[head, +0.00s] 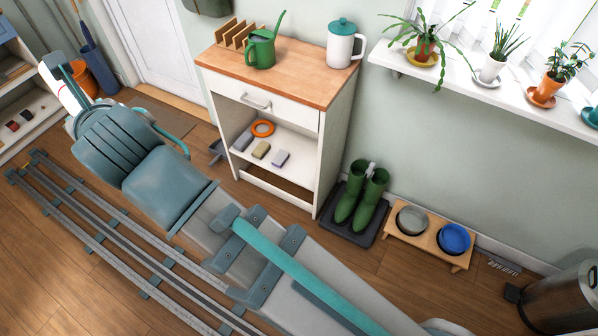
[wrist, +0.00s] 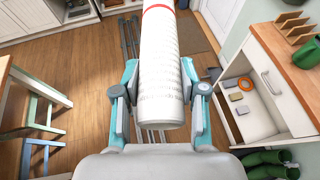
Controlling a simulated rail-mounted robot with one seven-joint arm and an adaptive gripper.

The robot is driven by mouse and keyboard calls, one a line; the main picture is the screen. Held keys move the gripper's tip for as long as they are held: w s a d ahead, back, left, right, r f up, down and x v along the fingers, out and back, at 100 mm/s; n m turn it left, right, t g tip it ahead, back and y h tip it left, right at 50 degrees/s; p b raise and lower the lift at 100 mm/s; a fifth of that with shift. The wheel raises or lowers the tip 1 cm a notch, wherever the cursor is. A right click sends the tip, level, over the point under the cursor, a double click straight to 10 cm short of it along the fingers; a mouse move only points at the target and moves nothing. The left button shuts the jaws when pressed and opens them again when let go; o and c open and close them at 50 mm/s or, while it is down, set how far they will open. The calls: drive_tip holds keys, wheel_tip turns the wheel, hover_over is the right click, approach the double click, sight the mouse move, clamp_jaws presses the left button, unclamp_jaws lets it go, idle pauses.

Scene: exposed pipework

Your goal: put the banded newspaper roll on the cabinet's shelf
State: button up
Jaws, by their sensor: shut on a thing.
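The banded newspaper roll (wrist: 160,68) is a white printed cylinder with a red band near its far end. My gripper (wrist: 160,98) is shut on it, one finger on each side, and the roll points away from the wrist. In the head view the roll (head: 69,98) shows only partly at the upper left, behind my arm. The white cabinet (head: 268,91) has a wooden top, a drawer and an open shelf (head: 285,172) below. The cabinet (wrist: 266,62) is to the right of my gripper in the wrist view, and the roll is apart from it.
The shelf bears an orange ring (head: 263,128) and several small blocks. A green watering can (head: 261,50) and a white jug (head: 341,45) stand on top. Green boots (head: 362,195) stand beside the cabinet. Stools (wrist: 40,118) are at left in the wrist view.

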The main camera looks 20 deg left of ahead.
wheel_tip(320, 180, down, 13)
drive_tip(key=w+m+b, duration=0.1)
drive_tip(key=w+b, duration=0.2)
drive_tip(key=b, duration=0.4)
drive_tip(key=w+f+m+t+h+b, duration=0.25)
drive_tip(key=w+f+b, duration=0.25)
drive_tip(key=w+f, duration=0.5)
drive_tip(key=w+f+m+t+h+b, duration=0.25)
drive_tip(key=w+f+b, duration=0.4)
drive_tip(key=f, duration=0.65)
drive_tip(key=w+d+f+m+t+h+b, duration=0.1)
drive_tip(key=w+d+f+m+h+b, duration=0.3)
drive_tip(key=w+f, duration=0.8)
drive_tip(key=w+d+f+m+t+h+b, duration=0.1)
drive_tip(key=w+d+f+m+h+b, duration=0.15)
drive_tip(key=w+d+f+b, duration=0.85)
drive_tip(key=w+f+m+t+h+b, duration=0.1)
drive_tip(key=w+f+m+h, duration=0.2)
drive_tip(key=w+f, duration=0.95)
drive_tip(key=s+f+b, duration=0.3)
drive_tip(key=f+b, duration=0.1)
drive_tip(key=f, duration=1)
drive_tip(key=shift+s+d+b, duration=0.25)
drive_tip(key=shift+d+b, duration=0.05)
drive_tip(key=shift+f+h, duration=0.15)
drive_tip(key=shift+h, duration=0.1)
drive_tip(key=o, duration=1.3)
drive_tip(key=shift+c, duration=0.2)
